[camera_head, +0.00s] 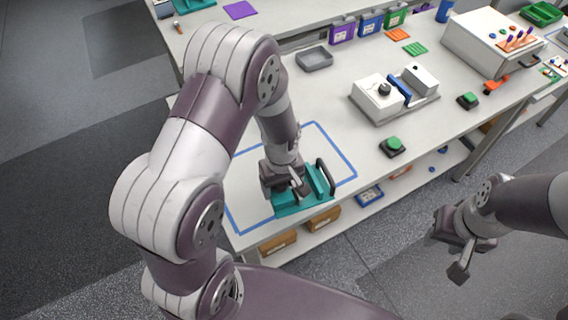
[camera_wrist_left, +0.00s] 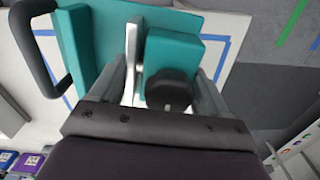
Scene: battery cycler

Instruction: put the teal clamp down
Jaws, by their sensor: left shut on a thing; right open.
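The teal clamp (camera_head: 312,189) is at the front left of the table, over the area outlined in blue tape (camera_head: 350,163). It has a flat teal base, a teal block and a dark handle at its right end. My left gripper (camera_head: 298,188) is above the clamp and shut on it. In the left wrist view the clamp (camera_wrist_left: 172,50) lies across the fingers, with a black knob between them. I cannot tell whether its base touches the table. My right gripper (camera_head: 452,250) is open and empty, off the table's front edge at the right.
A white device with a blue part (camera_head: 400,90) stands mid-table. Green buttons (camera_head: 393,145) sit near the front edge. A grey tray (camera_head: 314,58) and several coloured bins (camera_head: 371,23) are at the back. Brown bins (camera_head: 278,243) stand on the shelf below.

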